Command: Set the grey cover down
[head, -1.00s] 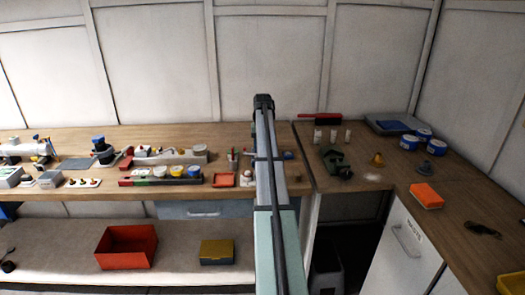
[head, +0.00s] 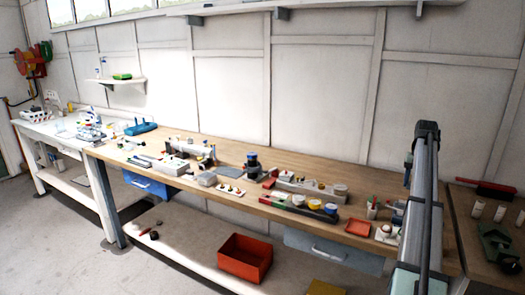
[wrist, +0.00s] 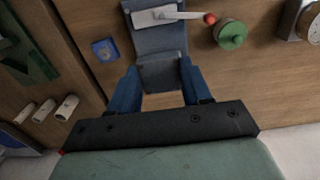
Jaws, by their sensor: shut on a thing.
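My gripper (wrist: 158,78) shows in the wrist view, with its two blue fingers closed on the sides of the grey cover (wrist: 160,45). The cover reaches from between the fingers to the top edge of the picture, where it is cut off. A white plate and a pale lever with a red knob (wrist: 210,18) overlap its far part; I cannot tell whether they belong to it. The wood bench (wrist: 98,20) lies below, and the gap between it and the cover is unclear. In the head view my arm mostly hides the gripper.
Beside the cover are a green round part (wrist: 230,36) and a small blue item (wrist: 105,50). Several white cylinders (wrist: 66,107) stand at the left of the wrist view. The head view shows a red bin (head: 245,258) on the lower shelf and a red tray (head: 358,228) on the bench.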

